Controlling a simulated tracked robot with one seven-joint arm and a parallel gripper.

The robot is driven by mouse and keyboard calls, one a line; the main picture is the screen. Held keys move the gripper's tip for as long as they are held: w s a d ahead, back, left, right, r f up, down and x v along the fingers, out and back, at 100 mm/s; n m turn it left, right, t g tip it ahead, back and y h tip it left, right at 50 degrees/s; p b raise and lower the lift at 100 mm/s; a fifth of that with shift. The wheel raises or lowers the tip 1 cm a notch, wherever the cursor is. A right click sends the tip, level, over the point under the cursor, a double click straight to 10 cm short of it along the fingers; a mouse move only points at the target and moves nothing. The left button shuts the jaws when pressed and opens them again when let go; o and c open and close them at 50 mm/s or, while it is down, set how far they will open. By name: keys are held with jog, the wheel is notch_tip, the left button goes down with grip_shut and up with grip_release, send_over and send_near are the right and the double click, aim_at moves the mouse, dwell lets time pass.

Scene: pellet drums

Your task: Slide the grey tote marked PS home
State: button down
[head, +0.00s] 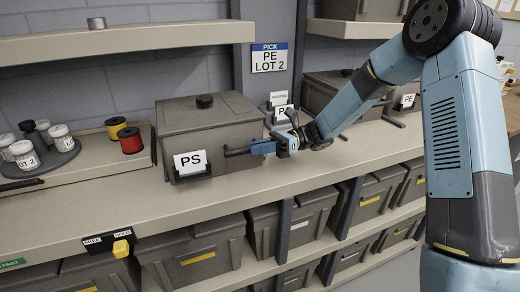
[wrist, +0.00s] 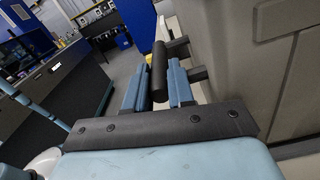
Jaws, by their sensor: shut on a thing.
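The grey tote marked PS (head: 208,128) stands on the long shelf in the head view, with a lid with a dark knob and a white PS card (head: 190,162) on its front. A dark bar handle (head: 238,151) sticks out of its front. My gripper (head: 262,148) is shut on this handle from the front right. In the wrist view the handle (wrist: 159,72) lies between my two blue fingers (wrist: 158,88), and the tote's side (wrist: 250,60) fills the right. The tote's back is hidden.
Red (head: 130,140) and yellow spools (head: 116,127) and a round tray of white jars (head: 40,160) stand left of the tote. A PICK PE LOT 2 sign (head: 269,57) hangs behind. Another tote marked PE (head: 407,101) stands right.

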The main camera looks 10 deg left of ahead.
aim_at(251, 138)
jog(key=shift+w+a, duration=0.5)
jog(key=shift+w, duration=0.35)
jog(key=shift+w+a, duration=0.55)
jog(key=shift+w, duration=0.35)
jog(key=shift+w+a, duration=0.5)
jog(key=shift+w, duration=0.35)
jog(key=shift+w+a, duration=0.55)
jog(key=shift+w, duration=0.3)
jog(key=shift+w+a, duration=0.5)
jog(key=shift+w, duration=0.35)
jog(key=shift+w+a, duration=0.55)
jog(key=shift+w, duration=0.4)
jog(key=shift+w+a, duration=0.6)
jog(key=shift+w, duration=0.3)
jog(key=c, duration=0.9)
grip_release()
